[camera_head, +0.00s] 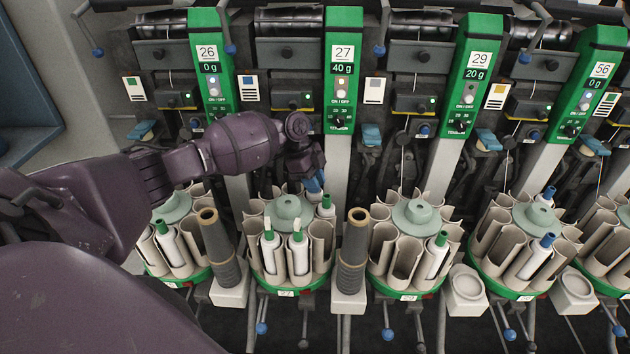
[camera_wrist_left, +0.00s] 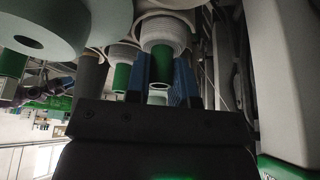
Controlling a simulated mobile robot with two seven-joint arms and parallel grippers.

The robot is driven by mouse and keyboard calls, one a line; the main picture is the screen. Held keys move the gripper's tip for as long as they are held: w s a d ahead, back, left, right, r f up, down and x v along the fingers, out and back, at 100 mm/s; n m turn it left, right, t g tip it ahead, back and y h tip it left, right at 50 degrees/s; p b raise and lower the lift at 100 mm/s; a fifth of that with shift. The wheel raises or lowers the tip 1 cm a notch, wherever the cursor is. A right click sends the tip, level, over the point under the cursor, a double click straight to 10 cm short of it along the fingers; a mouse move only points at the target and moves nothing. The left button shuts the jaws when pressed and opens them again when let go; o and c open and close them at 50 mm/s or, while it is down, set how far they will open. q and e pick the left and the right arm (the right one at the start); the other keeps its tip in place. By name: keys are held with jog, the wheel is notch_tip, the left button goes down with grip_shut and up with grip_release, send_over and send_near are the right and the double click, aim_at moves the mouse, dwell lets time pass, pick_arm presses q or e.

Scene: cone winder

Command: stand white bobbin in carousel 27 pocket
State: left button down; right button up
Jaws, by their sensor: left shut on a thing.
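My left gripper (camera_head: 314,182) reaches down at the back right of the carousel under the panel marked 27 (camera_head: 343,52). In the left wrist view its blue fingers (camera_wrist_left: 164,88) are shut on the green tip of a white bobbin (camera_wrist_left: 162,33). In the head view the gripper hides most of this bobbin, so I cannot tell whether its foot is in a pocket. The carousel 27 (camera_head: 288,207) has a pale green hub and beige pockets. Green-tipped white bobbins (camera_head: 299,255) stand in its front pockets. Another green tip (camera_head: 326,201) shows beside the fingers. My right gripper is not in view.
Dark upright tubes with brass rims stand left (camera_head: 219,248) and right (camera_head: 353,250) of carousel 27. Similar carousels stand on both sides, the one to the right (camera_head: 413,215) close by. Panels and levers crowd the space behind.

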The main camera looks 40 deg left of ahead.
pick_arm(q)
jog(key=c, duration=0.9)
grip_release()
jog(key=v, duration=1.1)
jog(key=shift+f, duration=0.1)
